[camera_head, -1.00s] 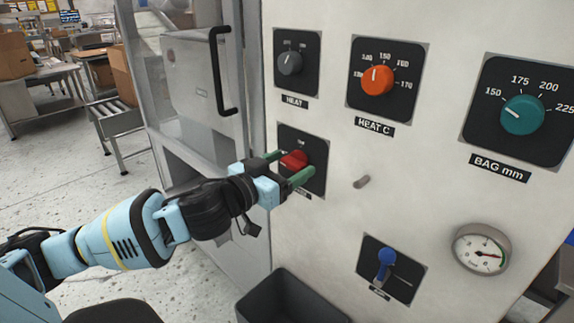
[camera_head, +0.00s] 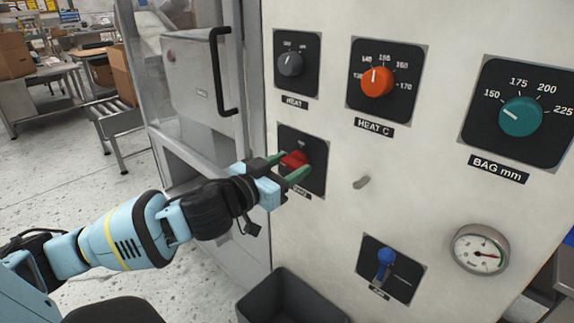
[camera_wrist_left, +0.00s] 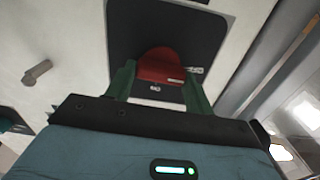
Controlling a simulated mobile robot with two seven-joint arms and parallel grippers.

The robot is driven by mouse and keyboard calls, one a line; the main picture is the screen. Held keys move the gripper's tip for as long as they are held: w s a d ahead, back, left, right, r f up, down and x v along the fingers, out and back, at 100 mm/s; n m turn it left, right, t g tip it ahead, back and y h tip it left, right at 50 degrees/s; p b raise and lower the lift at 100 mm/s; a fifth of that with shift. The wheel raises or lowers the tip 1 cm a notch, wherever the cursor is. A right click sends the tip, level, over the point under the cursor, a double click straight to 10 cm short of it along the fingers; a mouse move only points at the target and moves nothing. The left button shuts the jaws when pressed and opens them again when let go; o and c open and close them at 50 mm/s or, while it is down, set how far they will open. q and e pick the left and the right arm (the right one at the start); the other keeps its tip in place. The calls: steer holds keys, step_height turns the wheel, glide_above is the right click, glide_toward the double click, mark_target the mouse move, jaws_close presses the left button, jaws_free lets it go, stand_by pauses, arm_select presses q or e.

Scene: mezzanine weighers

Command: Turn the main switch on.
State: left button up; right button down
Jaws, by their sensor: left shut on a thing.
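The red rotary knob (camera_head: 294,158) sits on a black square plate (camera_head: 317,180) on the pale machine panel, below the HEAT dial. My left gripper (camera_head: 296,162) has its two green fingers on either side of the knob and is shut on it. In the left wrist view the red knob (camera_wrist_left: 160,63) shows between the green fingers (camera_wrist_left: 157,82), with small white marks on the plate too small to read. The label under the plate is mostly hidden by the gripper. My right gripper is not in view.
The grey HEAT dial (camera_head: 290,64), orange HEAT C dial (camera_head: 376,82) and teal BAG mm dial (camera_head: 521,117) are above and right. A small peg (camera_head: 362,182), a blue lever (camera_head: 385,258) and a gauge (camera_head: 479,249) are lower. A dark bin (camera_head: 290,300) stands below.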

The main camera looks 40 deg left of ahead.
arm_select(q)
steer(key=shift+r+m+p, duration=0.2)
steer(key=shift+m+p, duration=0.65)
steer(key=shift+m, duration=0.05)
steer(key=shift+m+p, duration=0.75)
steer(key=shift+m, duration=0.05)
steer(key=m+p, duration=0.4)
steer(key=m, duration=0.1)
steer(key=shift+d, duration=0.1)
steer(key=m+p, duration=0.1)
steer(key=m, duration=0.2)
steer(key=m+p, duration=0.2)
steer(key=m, duration=0.1)
steer(key=shift+d+f+m, duration=0.1)
steer(key=shift+m, duration=0.2)
steer(key=shift+f+m+p, duration=0.2)
steer(key=shift+m+p, duration=0.35)
steer(key=shift+m, duration=0.65)
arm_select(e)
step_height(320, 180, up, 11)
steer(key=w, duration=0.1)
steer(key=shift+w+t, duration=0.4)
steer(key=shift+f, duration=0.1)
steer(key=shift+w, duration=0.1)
